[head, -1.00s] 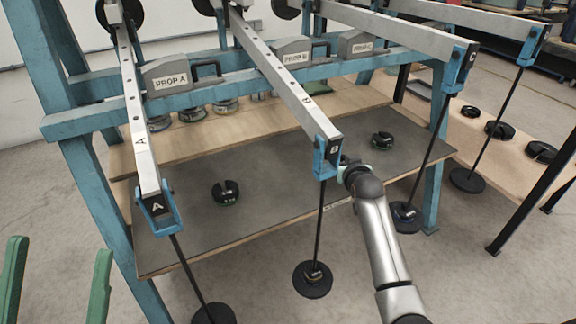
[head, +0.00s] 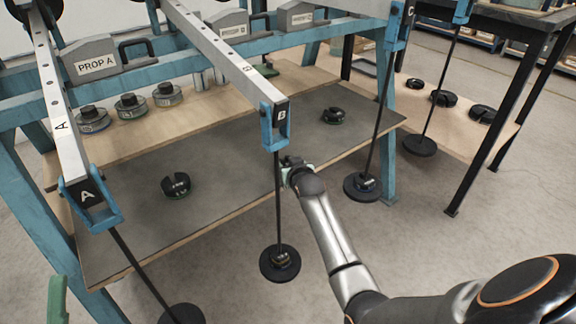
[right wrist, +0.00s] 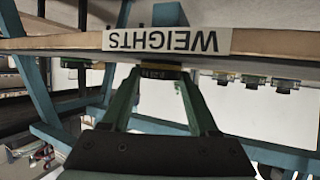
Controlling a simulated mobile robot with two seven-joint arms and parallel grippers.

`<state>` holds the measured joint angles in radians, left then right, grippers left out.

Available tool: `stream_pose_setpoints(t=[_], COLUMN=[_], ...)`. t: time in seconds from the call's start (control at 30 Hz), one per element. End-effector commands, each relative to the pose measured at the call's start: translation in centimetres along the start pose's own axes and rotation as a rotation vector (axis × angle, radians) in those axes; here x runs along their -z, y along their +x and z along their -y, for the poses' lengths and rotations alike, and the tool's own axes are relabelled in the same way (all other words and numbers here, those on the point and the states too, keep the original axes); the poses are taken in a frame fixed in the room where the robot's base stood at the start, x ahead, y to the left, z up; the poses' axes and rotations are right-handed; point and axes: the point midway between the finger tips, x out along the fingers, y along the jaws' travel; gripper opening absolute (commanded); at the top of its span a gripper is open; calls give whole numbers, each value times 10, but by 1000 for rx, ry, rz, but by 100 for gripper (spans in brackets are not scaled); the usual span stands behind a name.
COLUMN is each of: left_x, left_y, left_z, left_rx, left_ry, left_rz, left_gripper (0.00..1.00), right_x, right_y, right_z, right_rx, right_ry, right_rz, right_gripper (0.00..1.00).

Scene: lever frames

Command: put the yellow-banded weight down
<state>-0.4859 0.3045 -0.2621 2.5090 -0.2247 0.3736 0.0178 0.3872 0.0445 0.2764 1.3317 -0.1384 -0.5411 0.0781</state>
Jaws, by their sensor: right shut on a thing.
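My right gripper (head: 287,166) is at the front edge of the dark mat (head: 240,150), just right of lever B's rod in the head view. In the right wrist view its green fingers (right wrist: 160,78) are shut on a dark weight with a yellow band (right wrist: 158,69). This weight is close by the upside-down WEIGHTS label (right wrist: 165,40) on the board's edge. Whether it touches the board I cannot tell. In the head view the weight cannot be made out.
Two dark slotted weights rest on the mat, one at left (head: 176,186) and one at right (head: 333,117). Rods with round hangers hang from levers A, B (head: 280,262) and C (head: 364,187) in front. The mat's middle is clear.

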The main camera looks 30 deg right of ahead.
Motion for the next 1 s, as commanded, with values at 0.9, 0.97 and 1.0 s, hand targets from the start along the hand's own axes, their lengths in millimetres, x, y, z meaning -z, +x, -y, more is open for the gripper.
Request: stream_pose_setpoints(t=[0.9, 0.97, 1.0], left_x=[6, 10, 13], left_y=[4, 7, 10], left_z=[3, 5, 7], left_rx=[-2, -1, 1], left_ry=[1, -1, -4], left_rz=[-5, -7, -9], left_gripper=[83, 83, 83], right_x=[3, 4, 4], right_y=[-8, -15, -22], right_z=[0, 0, 0], right_rx=[0, 0, 0], right_ry=[-1, -1, -1], right_rz=[0, -1, 0], right_gripper=[91, 91, 91])
